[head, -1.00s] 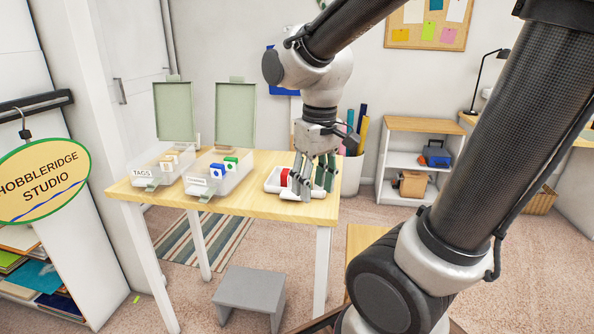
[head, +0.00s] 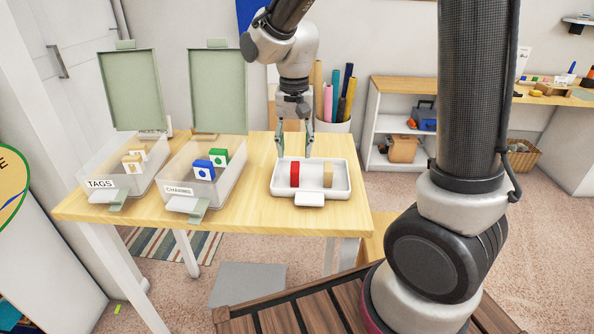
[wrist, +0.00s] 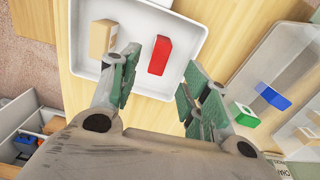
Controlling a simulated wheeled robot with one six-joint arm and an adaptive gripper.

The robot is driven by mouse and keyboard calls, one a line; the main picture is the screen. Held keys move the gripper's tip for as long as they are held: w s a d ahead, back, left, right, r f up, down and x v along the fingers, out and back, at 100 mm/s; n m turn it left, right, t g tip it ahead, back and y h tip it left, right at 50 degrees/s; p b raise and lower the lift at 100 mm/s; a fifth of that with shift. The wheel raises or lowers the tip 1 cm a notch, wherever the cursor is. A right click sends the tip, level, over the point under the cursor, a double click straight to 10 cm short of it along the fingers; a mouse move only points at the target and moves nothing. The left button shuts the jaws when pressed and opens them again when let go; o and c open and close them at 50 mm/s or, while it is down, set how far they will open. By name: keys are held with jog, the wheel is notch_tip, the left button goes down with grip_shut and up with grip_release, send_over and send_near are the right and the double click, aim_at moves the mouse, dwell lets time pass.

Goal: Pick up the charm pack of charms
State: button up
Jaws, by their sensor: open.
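A red pack (head: 295,174) stands in the white tray (head: 311,184) on the table, left of a tan pack (head: 328,174). The red pack has the same block shape as the coloured packs in the bin labelled CHARMS. My gripper (head: 295,150) is open and empty, pointing down above the back of the tray. In the wrist view the red pack (wrist: 159,55) lies between the lines of my two fingers, just beyond their tips. The tan pack (wrist: 102,38) is beside the left finger there. No finger visibly touches either pack.
The open CHARMS bin (head: 178,190) holds a blue pack (head: 203,169) and a green pack (head: 219,157). The open TAGS bin (head: 98,170) holds tan packs (head: 133,161). Both raised lids stand behind. A bin of rolls (head: 335,125) is behind the table. Bare tabletop surrounds the tray.

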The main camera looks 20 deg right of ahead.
aim_at(295, 166)
notch_tip(295, 166, down, 8)
jog(key=shift+r, duration=0.1)
jog(key=c, duration=0.9)
